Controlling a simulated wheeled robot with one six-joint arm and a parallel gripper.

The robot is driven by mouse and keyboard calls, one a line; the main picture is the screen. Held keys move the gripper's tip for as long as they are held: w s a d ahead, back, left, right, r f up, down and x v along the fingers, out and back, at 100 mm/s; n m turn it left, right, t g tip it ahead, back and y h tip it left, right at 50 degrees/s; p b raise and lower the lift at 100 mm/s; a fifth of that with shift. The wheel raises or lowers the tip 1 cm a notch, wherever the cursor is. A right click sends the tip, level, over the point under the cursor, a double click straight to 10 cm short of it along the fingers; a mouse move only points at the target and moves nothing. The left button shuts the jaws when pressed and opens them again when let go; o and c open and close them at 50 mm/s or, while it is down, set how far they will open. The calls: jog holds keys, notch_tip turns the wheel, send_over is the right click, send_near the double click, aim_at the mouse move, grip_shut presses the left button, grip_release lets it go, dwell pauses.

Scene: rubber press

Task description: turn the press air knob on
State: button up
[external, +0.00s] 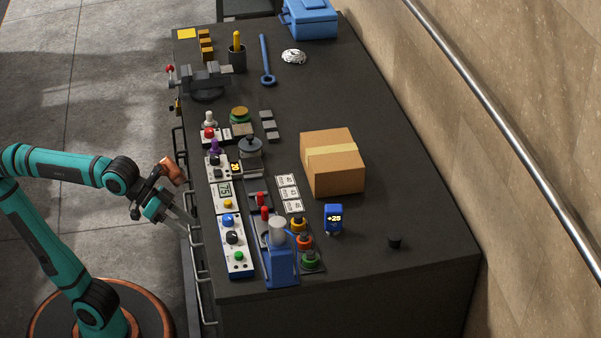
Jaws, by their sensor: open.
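A white control panel (238,262) lies along the near left edge of the dark bench. It carries a blue knob (227,220), a black knob (232,237) and a green button (239,257). I cannot read their labels or tell which one is the air knob, or its setting. A blue press-like device (279,262) with a grey cylinder on top stands just right of the panel. My gripper (184,215) is open and empty at the bench's left edge, left of the panel and apart from the knobs.
More panels with a display (225,189), a purple-topped control (214,147) and a red button (209,133) run up the left edge. A cardboard box (332,163), a blue +25 display (333,218) and colored buttons (304,242) stand to the right. Rails line the bench's left side.

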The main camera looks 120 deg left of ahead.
jog(key=w+a+n+g, duration=0.1)
jog(key=a+n+g, duration=0.55)
jog(key=a, duration=0.55)
jog(key=n+g+h, duration=0.3)
jog(key=n+g, duration=0.2)
jog(key=n, duration=0.2)
send_near(228, 217)
jog(key=f, duration=0.8)
jog(key=shift+s+d+f, duration=0.15)
jog(key=shift+s+f, duration=0.15)
jog(key=shift+f, duration=0.1)
jog(key=c, duration=1)
